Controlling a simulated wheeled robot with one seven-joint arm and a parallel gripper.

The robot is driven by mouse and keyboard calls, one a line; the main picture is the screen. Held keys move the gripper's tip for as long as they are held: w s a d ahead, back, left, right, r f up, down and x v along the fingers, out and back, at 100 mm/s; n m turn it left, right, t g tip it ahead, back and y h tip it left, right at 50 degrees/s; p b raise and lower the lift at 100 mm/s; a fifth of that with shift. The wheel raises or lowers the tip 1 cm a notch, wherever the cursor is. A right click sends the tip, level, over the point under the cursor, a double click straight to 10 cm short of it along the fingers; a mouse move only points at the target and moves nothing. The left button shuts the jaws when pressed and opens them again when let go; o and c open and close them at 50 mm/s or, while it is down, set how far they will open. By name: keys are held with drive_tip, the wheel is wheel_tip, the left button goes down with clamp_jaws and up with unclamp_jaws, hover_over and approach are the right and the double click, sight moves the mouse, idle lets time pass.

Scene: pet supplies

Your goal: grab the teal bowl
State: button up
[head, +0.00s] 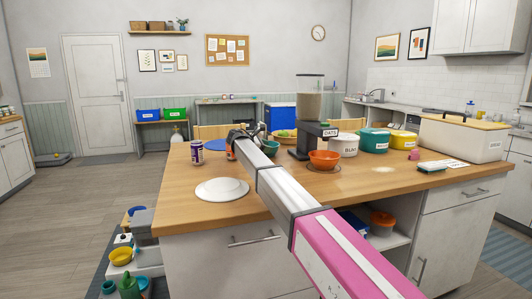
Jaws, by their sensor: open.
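A small teal bowl (272,148) shows in the head view on the wooden island counter, just right of my arm's far end. My arm hides part of it. My gripper (238,134) is at the far end of the arm, over the far left part of the counter. It is small and dark in this view, and its fingers are hard to make out. It is open, and I see nothing held in it. The gap between gripper and bowl cannot be judged exactly.
A purple can (197,152) and white plates (222,189) are left of my arm. An orange bowl (324,159) sits under the oats dispenser (308,105). Lidded tubs (374,140) and a cream bin (462,138) stand right. The counter's front left is mostly clear.

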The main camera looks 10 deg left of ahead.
drive_tip(key=shift+w+d, duration=0.1)
drive_tip(key=shift+d, duration=0.05)
clamp_jaws()
drive_tip(key=shift+r, duration=0.1)
